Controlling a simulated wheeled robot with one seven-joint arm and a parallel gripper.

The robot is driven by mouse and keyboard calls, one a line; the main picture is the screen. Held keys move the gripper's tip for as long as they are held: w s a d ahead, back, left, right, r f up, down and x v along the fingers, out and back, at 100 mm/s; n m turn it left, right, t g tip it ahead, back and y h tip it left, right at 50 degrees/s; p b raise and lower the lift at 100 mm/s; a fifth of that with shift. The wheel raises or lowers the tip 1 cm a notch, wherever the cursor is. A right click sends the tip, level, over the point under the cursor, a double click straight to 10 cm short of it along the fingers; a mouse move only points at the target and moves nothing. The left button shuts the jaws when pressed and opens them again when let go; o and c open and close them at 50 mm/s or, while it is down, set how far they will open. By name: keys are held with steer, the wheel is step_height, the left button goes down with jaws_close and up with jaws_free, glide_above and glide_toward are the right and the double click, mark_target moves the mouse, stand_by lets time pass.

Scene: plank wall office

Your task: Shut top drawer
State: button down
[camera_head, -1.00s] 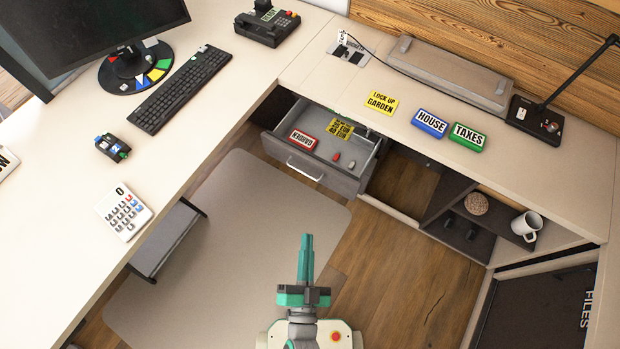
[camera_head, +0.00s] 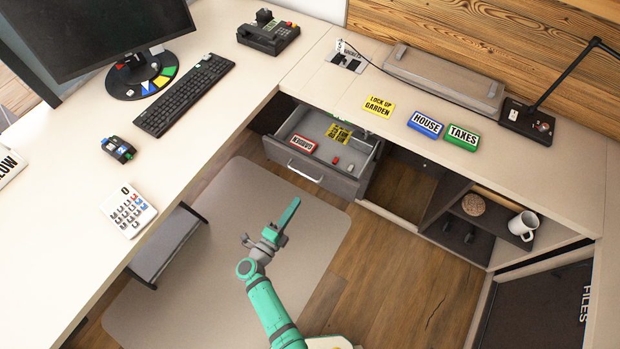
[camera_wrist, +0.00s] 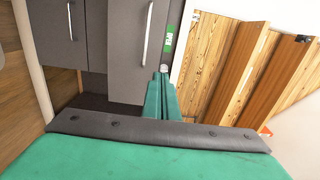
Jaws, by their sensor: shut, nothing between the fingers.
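The top drawer (camera_head: 340,178) under the desk stands pulled open, with its grey front and metal handle (camera_head: 304,171) facing the floor area. Inside it lie a red "GARDEN" block (camera_head: 303,144), a yellow tag (camera_head: 338,133) and small red and white items. My gripper (camera_head: 289,212) is over the floor mat, in front of and below the drawer in the picture, apart from it. Its green fingers are shut and empty. The wrist view shows the closed fingers (camera_wrist: 163,95) pointing toward a grey panel with a handle (camera_wrist: 148,34); I cannot tell for certain which drawer that is.
The desktop (camera_head: 330,85) overhangs the drawer and holds a yellow tag (camera_head: 379,106), a blue HOUSE block (camera_head: 425,124) and a green TAXES block (camera_head: 462,137). Open shelves (camera_head: 470,225) with a mug (camera_head: 523,225) stand to the right. A low grey ledge (camera_head: 168,245) is left of the mat.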

mark_target(318, 168)
steer(key=x, duration=1.3)
steer(key=shift+w+a+f, duration=0.1)
steer(key=shift+w+f, duration=0.25)
steer(key=shift+w, duration=0.15)
steer(key=shift+d, duration=0.25)
